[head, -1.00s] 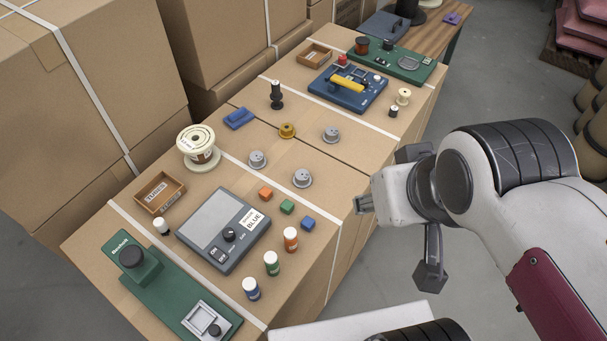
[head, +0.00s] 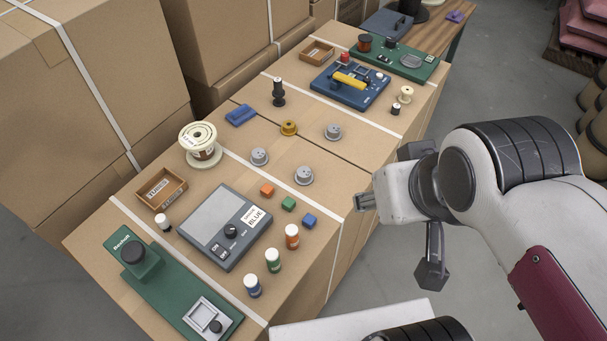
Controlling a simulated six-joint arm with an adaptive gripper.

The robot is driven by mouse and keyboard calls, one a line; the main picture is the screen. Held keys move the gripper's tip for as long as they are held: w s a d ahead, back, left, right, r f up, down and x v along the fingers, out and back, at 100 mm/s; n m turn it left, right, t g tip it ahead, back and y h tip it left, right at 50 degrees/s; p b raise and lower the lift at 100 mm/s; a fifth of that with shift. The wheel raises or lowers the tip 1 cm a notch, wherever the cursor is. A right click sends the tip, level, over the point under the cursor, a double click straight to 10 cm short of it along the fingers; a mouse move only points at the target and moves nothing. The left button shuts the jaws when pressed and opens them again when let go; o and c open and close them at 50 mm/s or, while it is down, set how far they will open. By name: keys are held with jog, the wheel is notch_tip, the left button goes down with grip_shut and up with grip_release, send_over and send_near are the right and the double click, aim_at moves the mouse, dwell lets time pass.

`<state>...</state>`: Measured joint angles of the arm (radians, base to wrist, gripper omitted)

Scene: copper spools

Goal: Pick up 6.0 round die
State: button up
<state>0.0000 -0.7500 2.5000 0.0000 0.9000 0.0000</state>
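Three grey round dies stand on the cardboard-covered surface: a left one (head: 259,157), a front one (head: 303,176) and a right one (head: 333,132). A brass-coloured round die (head: 289,128) stands behind them. Their size markings are too small to read, so I cannot tell which is 6.0. My gripper (head: 364,202) is to the right of the dies, out past the right edge of the boxes, and apart from them. It is seen from the side, and its finger gap does not show. No held thing is visible.
A large wire spool (head: 200,150), a wooden tray (head: 160,189) and a grey device (head: 224,228) stand left and in front. Orange, green and blue cubes and several capped bottles sit nearer the right edge. A blue fixture (head: 349,88) stands behind. Bare cardboard surrounds the dies.

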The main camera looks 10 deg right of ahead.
aim_at(304, 175)
jog(key=shift+w, duration=0.1)
dwell(0.3)
